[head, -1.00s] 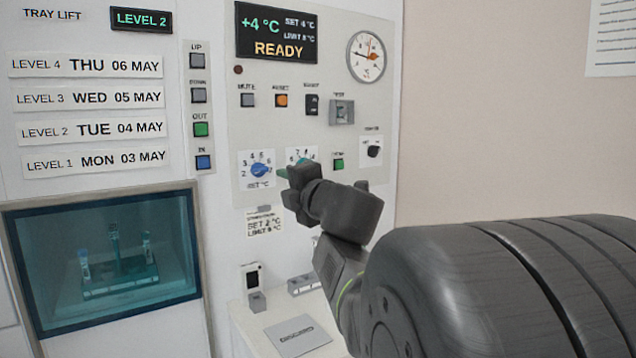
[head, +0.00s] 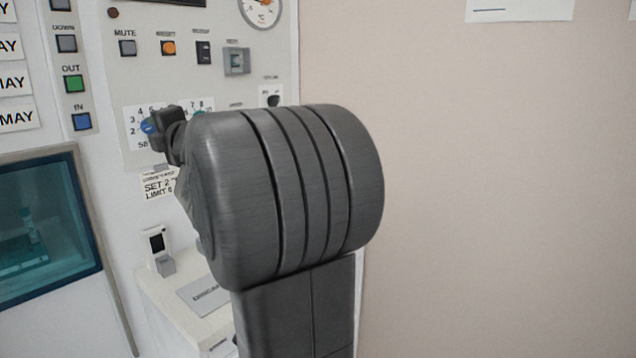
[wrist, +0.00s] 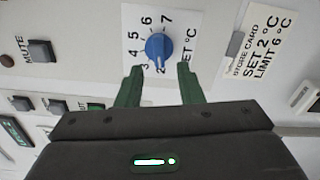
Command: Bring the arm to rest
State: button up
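My gripper (wrist: 159,68) shows in the wrist view with two green fingers apart and nothing between them. A blue dial (wrist: 158,47) on a white scale plate lies just beyond the fingertips. They look apart from it, though the exact gap is hard to judge. In the head view my dark wrist (head: 168,130) is in front of the control panel (head: 185,85), beside the blue dial (head: 149,126). The fingers are hidden there. My arm (head: 285,195) is bent, with its large grey joint in the middle of the picture.
A tray window (head: 40,225) is at the left, beside the green OUT button (head: 74,84) and the blue IN button (head: 82,121). A white ledge (head: 165,300) with a grey plate stands below the panel.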

aim_at(149, 129)
jog(key=shift+x, duration=1.7)
